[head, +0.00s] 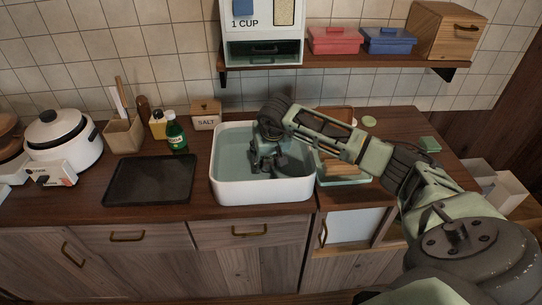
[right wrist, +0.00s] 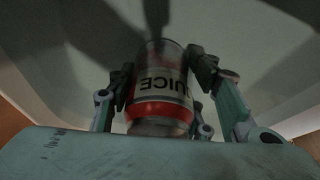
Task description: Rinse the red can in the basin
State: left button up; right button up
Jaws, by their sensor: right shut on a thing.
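The white basin (head: 262,190) stands on the wooden counter and holds greenish water. My right gripper (head: 268,166) points down into the basin, its arm coming in from the right. In the right wrist view the red can (right wrist: 160,88), with a white band reading JUICE, sits between the fingers of my right gripper (right wrist: 160,80), which are shut on it. In the head view the can is hidden by the gripper. Whether the can touches the water or the basin floor cannot be told. My left gripper is not in view.
A black tray (head: 149,179) lies left of the basin. A green bottle (head: 175,134), a SALT box (head: 206,117) and a white cooker (head: 64,138) stand behind and left. A wall shelf (head: 350,64) with boxes hangs above. A green tray (head: 340,181) is right of the basin.

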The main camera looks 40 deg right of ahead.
jog(key=shift+w+a, duration=0.35)
jog(key=shift+a, duration=0.2)
jog(key=shift+s+d+b, duration=0.1)
jog(key=shift+s+d, duration=0.35)
jog(key=shift+d, duration=0.25)
jog(key=shift+s+d+b, duration=0.1)
jog(key=shift+s+d, duration=0.35)
jog(key=shift+d, duration=0.3)
jog(key=shift+s+d+b, duration=0.1)
jog(key=shift+s+d, duration=0.35)
jog(key=shift+d, duration=0.25)
jog(key=shift+w+a+b, duration=0.15)
jog(key=shift+w+a, duration=0.3)
jog(key=shift+a, duration=0.25)
jog(key=shift+w+a+b, duration=0.1)
jog(key=shift+w+a, duration=0.35)
jog(key=shift+a, duration=0.3)
jog(key=shift+w+a+b, duration=0.15)
jog(key=shift+w+a, duration=0.3)
jog(key=shift+a, duration=0.25)
jog(key=shift+d, duration=0.1)
jog(key=shift+s+d, duration=0.7)
jog(key=shift+d, duration=0.35)
jog(key=shift+s+d, duration=0.65)
jog(key=shift+d, duration=0.35)
